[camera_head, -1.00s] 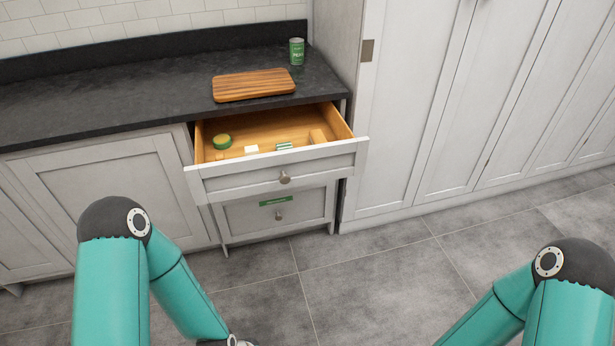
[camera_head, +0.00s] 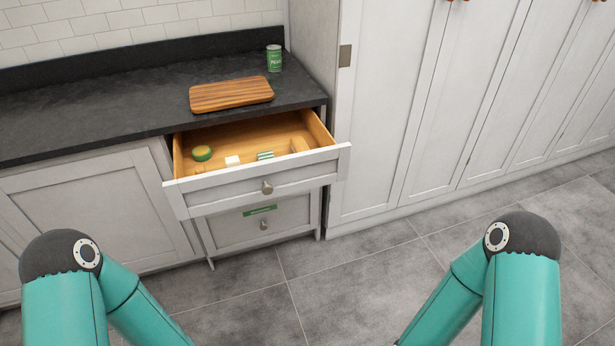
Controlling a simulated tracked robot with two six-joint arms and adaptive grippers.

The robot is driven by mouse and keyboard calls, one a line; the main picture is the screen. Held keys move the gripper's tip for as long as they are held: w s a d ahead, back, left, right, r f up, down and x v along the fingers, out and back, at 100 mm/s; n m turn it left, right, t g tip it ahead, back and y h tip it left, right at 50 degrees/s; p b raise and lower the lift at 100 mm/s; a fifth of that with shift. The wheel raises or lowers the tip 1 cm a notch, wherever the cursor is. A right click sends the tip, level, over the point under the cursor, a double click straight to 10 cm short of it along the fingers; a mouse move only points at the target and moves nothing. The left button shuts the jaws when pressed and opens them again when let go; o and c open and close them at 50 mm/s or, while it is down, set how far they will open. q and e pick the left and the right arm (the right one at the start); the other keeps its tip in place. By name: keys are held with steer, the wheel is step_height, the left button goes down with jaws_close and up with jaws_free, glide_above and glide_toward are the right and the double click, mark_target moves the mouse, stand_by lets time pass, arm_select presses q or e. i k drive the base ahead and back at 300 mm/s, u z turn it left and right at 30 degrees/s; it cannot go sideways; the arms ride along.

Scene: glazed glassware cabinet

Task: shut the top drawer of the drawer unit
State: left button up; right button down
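The top drawer (camera_head: 258,185) of the drawer unit (camera_head: 264,226) is pulled well out. Its front is light grey with a round knob (camera_head: 267,187), and its inside is wood. It holds a green and yellow round item (camera_head: 202,153), a small white item (camera_head: 232,160), a green-striped item (camera_head: 265,156) and a wooden-coloured block (camera_head: 299,145). The lower drawer, with a green label (camera_head: 260,210), is shut. Both my arms show at the bottom, apart from the drawer. Both grippers are below the picture's edge.
A dark worktop (camera_head: 120,112) runs above the drawer unit, with a wooden board (camera_head: 231,94) and a green can (camera_head: 274,58) on it. Tall grey cupboards (camera_head: 390,120) stand at the right. The grey tiled floor (camera_head: 350,280) before the drawer is clear.

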mark_target(190, 195)
steer(key=i, duration=0.95)
